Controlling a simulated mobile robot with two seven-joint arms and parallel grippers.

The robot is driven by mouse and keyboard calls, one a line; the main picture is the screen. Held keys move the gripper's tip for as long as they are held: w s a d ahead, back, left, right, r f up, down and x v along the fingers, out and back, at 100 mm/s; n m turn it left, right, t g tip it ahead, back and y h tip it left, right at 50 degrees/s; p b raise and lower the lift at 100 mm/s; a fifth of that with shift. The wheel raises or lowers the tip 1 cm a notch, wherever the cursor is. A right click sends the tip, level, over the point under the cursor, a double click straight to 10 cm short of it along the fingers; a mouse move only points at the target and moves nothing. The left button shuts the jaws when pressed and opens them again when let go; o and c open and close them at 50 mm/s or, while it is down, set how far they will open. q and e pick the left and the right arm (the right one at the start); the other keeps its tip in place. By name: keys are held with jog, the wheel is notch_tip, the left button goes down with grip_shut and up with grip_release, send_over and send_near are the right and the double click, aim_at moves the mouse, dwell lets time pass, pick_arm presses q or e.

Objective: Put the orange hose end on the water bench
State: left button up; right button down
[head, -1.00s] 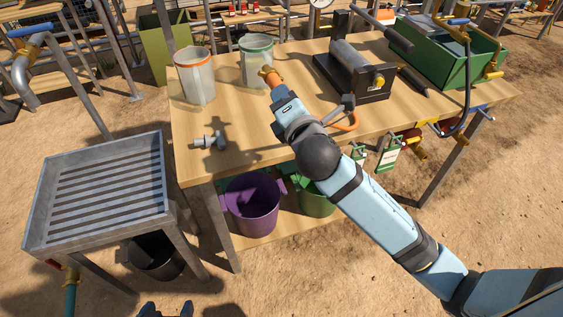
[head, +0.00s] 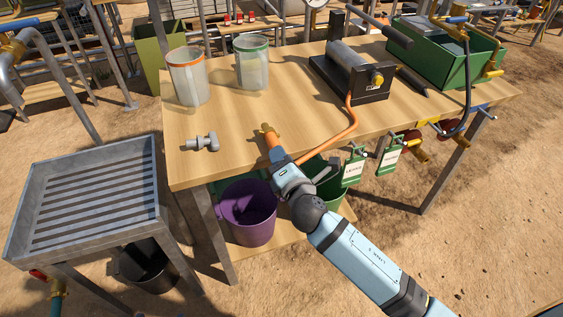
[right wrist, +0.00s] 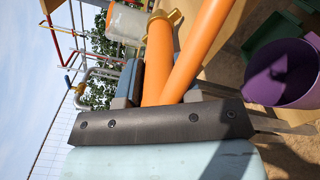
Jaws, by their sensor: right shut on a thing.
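The orange hose end (head: 267,134) has a brass-coloured tip. My right gripper (head: 275,152) is shut on it at the front edge of the wooden water bench (head: 230,130). In the right wrist view the orange hose end (right wrist: 158,55) lies between the fingers, with a second stretch of orange hose beside it. The hose runs back across the bench top to the black roller device (head: 352,72). Whether the hose end touches the bench top I cannot tell. My left gripper does not show.
On the bench stand an orange-rimmed clear container (head: 188,78), a green-rimmed one (head: 252,62), a grey pipe fitting (head: 202,142) and a green trough (head: 440,55). A purple bucket (head: 247,212) is below. A slatted metal stand (head: 85,200) is at left. The bench's front middle is mostly clear.

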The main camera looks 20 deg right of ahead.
jog(key=shift+f, duration=0.25)
